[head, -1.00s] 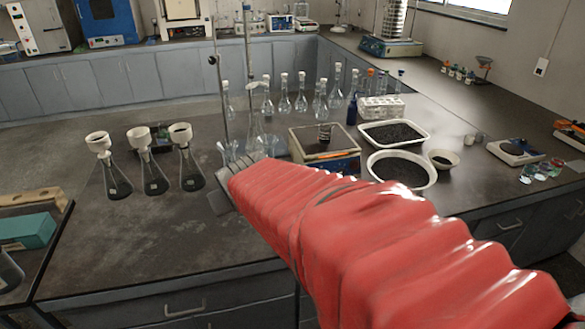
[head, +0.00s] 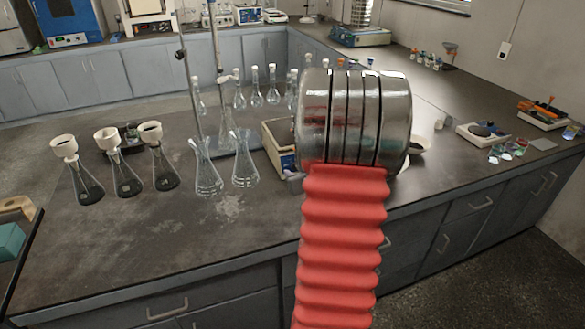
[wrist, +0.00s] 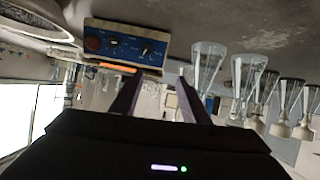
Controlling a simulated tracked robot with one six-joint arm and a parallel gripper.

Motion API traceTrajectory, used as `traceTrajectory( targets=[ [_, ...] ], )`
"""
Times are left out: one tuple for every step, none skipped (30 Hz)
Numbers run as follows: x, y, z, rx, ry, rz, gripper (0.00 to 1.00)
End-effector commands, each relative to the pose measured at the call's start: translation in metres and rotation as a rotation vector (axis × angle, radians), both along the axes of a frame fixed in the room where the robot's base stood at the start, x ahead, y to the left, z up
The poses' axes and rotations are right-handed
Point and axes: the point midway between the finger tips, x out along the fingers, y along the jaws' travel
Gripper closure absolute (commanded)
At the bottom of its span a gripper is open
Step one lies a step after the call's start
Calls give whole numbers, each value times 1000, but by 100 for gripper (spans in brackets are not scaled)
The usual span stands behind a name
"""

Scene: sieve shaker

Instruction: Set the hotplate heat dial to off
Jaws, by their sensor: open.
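The hotplate (head: 277,140) stands on the bench in the head view, largely hidden behind my arm. In the wrist view, which looks upside down, its blue front panel (wrist: 125,45) faces me. The panel has a round red part (wrist: 93,44), a small dark control (wrist: 115,41) and a black dial with pale marks around it (wrist: 147,50). The labels are too small to read, so I cannot tell the dial's setting. My gripper (wrist: 158,76) is open and empty, its fingers apart and pointing towards the panel without visibly touching it. The head view hides the gripper.
Two clear conical flasks (head: 208,172) stand left of the hotplate, close to my gripper's side. Three flasks with white funnels (head: 120,175) stand further left. A retort stand (head: 219,65) rises behind. A white basin (wrist: 42,27) lies beside the hotplate. The front left bench is clear.

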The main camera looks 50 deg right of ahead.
Motion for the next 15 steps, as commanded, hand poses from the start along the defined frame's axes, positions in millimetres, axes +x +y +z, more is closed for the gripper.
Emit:
traceTrajectory(
  targets=[
    [-9,-11,-11,10,-16,-8,58],
    [-13,-15,-16,13,-27,-7,58],
    [-17,-21,-20,16,-44,-7,58],
    [-20,-24,-23,18,-54,-7,58],
    [-22,-26,-26,20,-62,-6,58],
    [-25,-29,-28,23,-72,-6,58],
    [-26,-30,-30,24,-78,-5,58],
    [-27,-31,-30,24,-82,-4,58],
    [-28,-32,-31,25,-86,-4,58],
    [-29,-33,-32,25,-88,-3,58],
    [-29,-33,-32,25,-88,-3,58],
    [-29,-33,-32,25,-89,-2,58],
    [-29,-33,-32,25,-89,-2,58],
    [-29,-33,-32,25,-89,-2,58],
    [-29,-32,-32,25,-88,-3,58]
  ],
)
